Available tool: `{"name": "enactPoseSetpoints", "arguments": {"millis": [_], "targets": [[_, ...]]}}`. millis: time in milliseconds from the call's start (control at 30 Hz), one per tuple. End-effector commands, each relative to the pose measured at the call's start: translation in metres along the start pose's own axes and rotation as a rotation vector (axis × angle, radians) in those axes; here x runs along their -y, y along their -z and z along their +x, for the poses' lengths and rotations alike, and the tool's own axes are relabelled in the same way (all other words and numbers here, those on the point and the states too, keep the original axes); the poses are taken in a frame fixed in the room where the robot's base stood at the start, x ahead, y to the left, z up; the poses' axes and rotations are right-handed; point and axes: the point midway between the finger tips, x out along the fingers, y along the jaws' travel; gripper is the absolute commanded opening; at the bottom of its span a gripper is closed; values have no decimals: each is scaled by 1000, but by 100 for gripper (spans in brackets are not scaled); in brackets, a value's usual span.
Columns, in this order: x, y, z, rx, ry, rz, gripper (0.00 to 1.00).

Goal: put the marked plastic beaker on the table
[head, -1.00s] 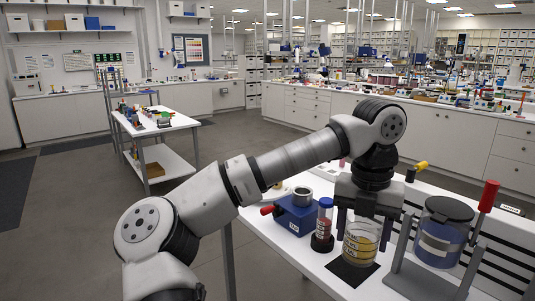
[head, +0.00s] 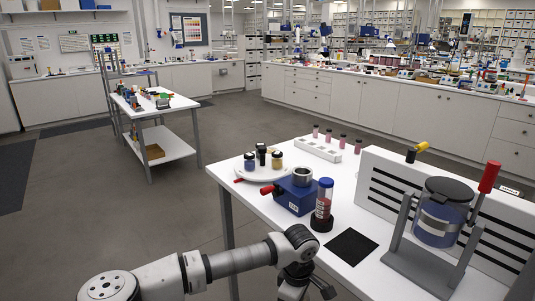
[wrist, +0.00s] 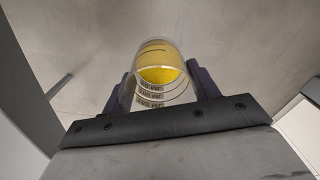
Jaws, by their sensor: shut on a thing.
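The marked plastic beaker (wrist: 160,88) is clear, with printed graduation marks and yellow contents. It shows in the wrist view between the two dark fingers of my gripper (wrist: 160,95), which is shut on it. In the head view the beaker is not seen, and my gripper is largely out of the frame below my arm at the bottom. The white table (head: 255,212) stands right of centre in the head view, and my wrist is at its near edge. Grey floor shows behind the beaker in the wrist view.
A black square mat (head: 351,247) lies bare on the table. Around it are a blue device (head: 296,195), a blue-capped tube (head: 323,203), a grey stand with a lidded blue jar (head: 440,222) and a striped panel (head: 390,185). A round white tray (head: 262,172) holds small jars.

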Motion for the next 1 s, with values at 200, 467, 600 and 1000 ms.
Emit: {"name": "enactPoseSetpoints", "arguments": {"millis": [200,467,600,1000], "targets": [[4,25,72,-5,3,353,37],[7,54,156,-10,3,778,37],[9,67,193,-12,2,971,37],[9,73,208,-16,3,1073,37]]}}
